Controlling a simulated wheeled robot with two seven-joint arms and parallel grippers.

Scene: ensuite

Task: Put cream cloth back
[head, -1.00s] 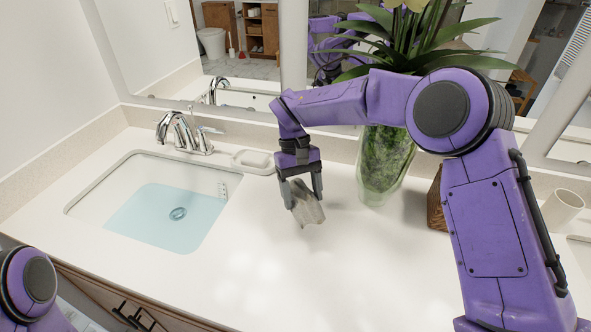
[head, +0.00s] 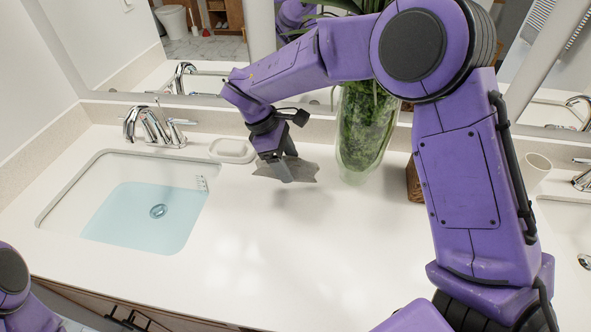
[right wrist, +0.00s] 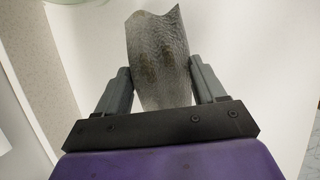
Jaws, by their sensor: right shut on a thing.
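A greyish, crumpled cloth (head: 302,170) is held by my right gripper (head: 283,172) over the white counter, between the soap dish and the glass vase. In this light it looks grey-beige rather than clearly cream. In the right wrist view, the cloth (right wrist: 160,60) stands between the two fingers of the right gripper (right wrist: 163,88), and its wrinkled face shows. A soft shadow lies on the counter below it. Of my left arm only a purple part shows at the lower left; its gripper is out of view.
A sink basin (head: 75,190) with blue water and a chrome faucet (head: 150,125) is at left. A white soap dish (head: 232,150) sits behind it. The plant's vase (head: 362,130), a wicker basket (head: 414,182) and a cup (head: 536,170) stand to the right. The counter's front middle (head: 290,260) is clear.

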